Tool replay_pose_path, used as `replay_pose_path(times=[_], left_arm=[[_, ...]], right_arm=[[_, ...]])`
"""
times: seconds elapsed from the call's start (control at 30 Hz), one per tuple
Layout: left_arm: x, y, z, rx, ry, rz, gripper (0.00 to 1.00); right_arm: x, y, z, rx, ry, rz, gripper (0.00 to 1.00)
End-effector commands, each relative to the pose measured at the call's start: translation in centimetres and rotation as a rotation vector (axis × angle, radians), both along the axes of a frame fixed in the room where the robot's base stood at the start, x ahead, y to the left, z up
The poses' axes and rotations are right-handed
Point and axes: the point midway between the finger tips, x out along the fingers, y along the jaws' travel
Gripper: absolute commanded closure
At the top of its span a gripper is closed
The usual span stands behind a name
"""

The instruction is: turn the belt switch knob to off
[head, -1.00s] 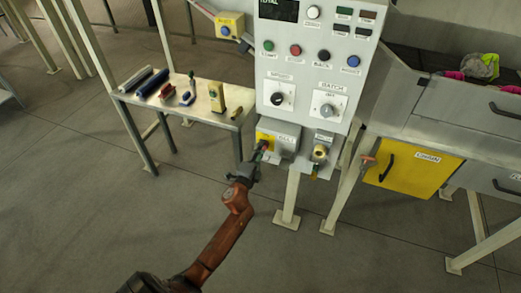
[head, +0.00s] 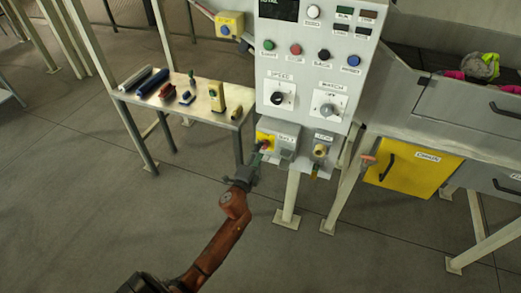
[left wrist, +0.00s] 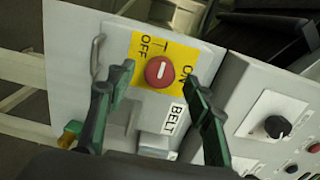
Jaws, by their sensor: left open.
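The belt switch knob is a round red knob (left wrist: 160,72) with a white line, on a yellow plate (left wrist: 141,44) marked OFF and ON. In the left wrist view the white line runs nearly up and down, and a BELT label sits below. In the head view the knob (head: 265,146) is on the grey belt box (head: 287,141) under the control panel. My left gripper (left wrist: 158,82) is open, its fingers to either side of the knob in the wrist view; contact is not visible. In the head view the left gripper (head: 257,160) is just in front of the box. My right gripper is not in view.
The control panel (head: 310,75) with dials and buttons is above the box. A second box (head: 321,150) with a brass-coloured knob is to its right. A side table (head: 200,106) with tools stands left. A yellow door (head: 412,169) is right. The floor in front is open.

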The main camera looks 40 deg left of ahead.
Motion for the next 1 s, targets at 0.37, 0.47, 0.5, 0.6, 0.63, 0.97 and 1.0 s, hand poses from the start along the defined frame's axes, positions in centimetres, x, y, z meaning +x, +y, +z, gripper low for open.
replay_pose_path(times=[0.37,0.47,0.5,0.6,0.63,0.97,1.0], left_arm=[[-7.5,-1.8,-0.1,-0.002,0.003,0.002,0.53],[-8.7,-2.1,-0.1,-0.003,0.002,0.001,0.53],[-9.0,-2.1,-0.1,-0.003,0.002,0.001,0.53],[-9.5,-2.3,0.0,-0.001,0.001,0.001,0.53],[-9.6,-2.3,0.0,-0.001,0.001,0.001,0.53],[-9.6,-2.3,-0.1,-0.001,0.001,0.001,0.53],[-9.6,-2.3,0.0,-0.001,0.001,0.001,0.53]], right_arm=[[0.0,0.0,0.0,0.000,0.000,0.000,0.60],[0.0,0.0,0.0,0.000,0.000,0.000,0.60],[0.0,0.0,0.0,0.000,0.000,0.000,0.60],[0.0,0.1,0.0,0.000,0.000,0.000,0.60],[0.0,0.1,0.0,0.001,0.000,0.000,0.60],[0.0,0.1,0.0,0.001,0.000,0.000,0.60],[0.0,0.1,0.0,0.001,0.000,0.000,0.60]])
